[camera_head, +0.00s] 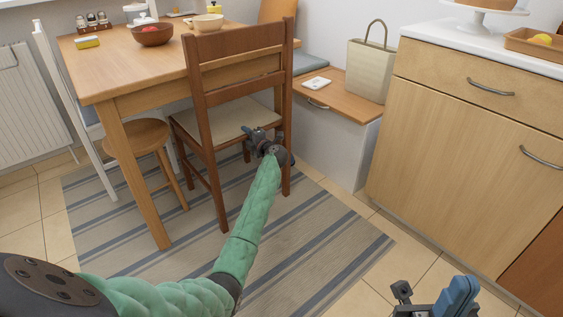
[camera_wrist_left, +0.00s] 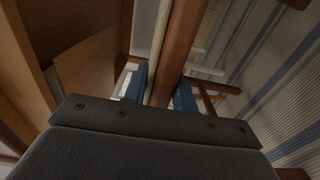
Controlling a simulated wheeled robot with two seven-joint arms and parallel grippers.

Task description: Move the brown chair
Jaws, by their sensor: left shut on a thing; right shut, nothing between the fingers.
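The brown chair (camera_head: 242,75) stands on the striped rug, its back towards me and its pale seat (camera_head: 222,122) facing the table. In the left wrist view, a brown wooden bar of the chair (camera_wrist_left: 177,50) runs between the blue fingers (camera_wrist_left: 158,88). My right gripper (camera_head: 432,300) is at the bottom right of the head view, away from the chair, shut and empty.
A wooden table (camera_head: 130,72) with bowls stands at the chair's left, a round stool (camera_head: 137,137) below it. A bench (camera_head: 335,90) with a bag (camera_head: 370,68) and a cabinet (camera_head: 470,125) stand to the right. The striped rug (camera_head: 310,240) is clear in front.

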